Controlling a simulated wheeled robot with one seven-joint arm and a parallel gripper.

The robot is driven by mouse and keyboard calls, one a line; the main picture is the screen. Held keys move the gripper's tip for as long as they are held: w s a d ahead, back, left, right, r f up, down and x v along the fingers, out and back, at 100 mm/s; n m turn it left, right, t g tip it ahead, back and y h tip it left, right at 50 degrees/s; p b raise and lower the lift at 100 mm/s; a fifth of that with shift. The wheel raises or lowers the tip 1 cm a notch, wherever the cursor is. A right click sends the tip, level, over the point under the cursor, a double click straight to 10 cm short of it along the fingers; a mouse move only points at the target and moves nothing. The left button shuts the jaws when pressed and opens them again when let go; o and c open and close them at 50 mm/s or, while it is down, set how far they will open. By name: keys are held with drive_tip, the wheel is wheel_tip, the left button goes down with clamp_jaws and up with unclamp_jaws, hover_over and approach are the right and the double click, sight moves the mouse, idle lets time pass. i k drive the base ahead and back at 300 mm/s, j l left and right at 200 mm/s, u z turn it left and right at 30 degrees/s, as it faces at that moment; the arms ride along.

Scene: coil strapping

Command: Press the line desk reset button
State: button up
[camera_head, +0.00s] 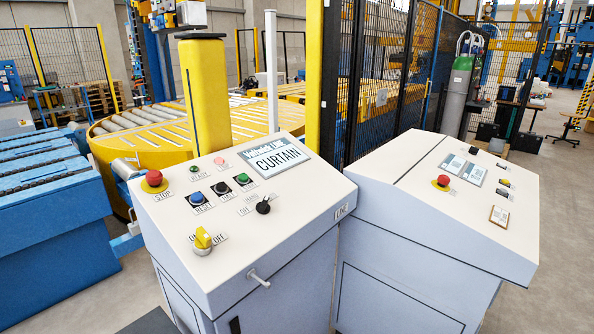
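The line desk (230,255) is the pale, sloped-top console at front centre, with a small "LINE" label on its right edge. A blue push button (195,198) sits on its top at the left of a row, with a small label below that seems to read "RESET". Beside it in the row are a black button (221,188) and a green-topped button (242,179). The desk's display (275,157) shows "CURTAIN" under a smaller, unclear line. My gripper is not in view, and nothing covers the blue button.
The desk also bears a red stop button (154,178), a yellow rotary switch (204,239), a black selector (263,206) and small lamps. A second console (430,235) adjoins it at right. A yellow post (205,95) and roller turntable (130,135) stand behind; a blue conveyor (50,225) is left.

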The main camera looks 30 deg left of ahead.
sight(197, 198)
drive_tip(key=i+u, duration=0.15)
drive_tip(key=u, duration=0.25)
drive_tip(key=i+l+u, duration=0.15)
drive_tip(key=u, duration=0.25)
drive_tip(key=i+l+u, duration=0.15)
drive_tip(key=u, duration=0.25)
drive_tip(key=i+l+u, duration=0.1)
drive_tip(key=u, duration=0.3)
drive_tip(key=l+u, duration=0.4)
drive_tip(key=i+l+u, duration=0.25)
drive_tip(key=l+u, duration=0.25)
drive_tip(key=i+j+z, duration=0.15)
drive_tip(key=j+z, duration=0.2)
drive_tip(key=j, duration=0.75)
drive_tip(key=j+z, duration=0.4)
drive_tip(key=j, duration=0.7)
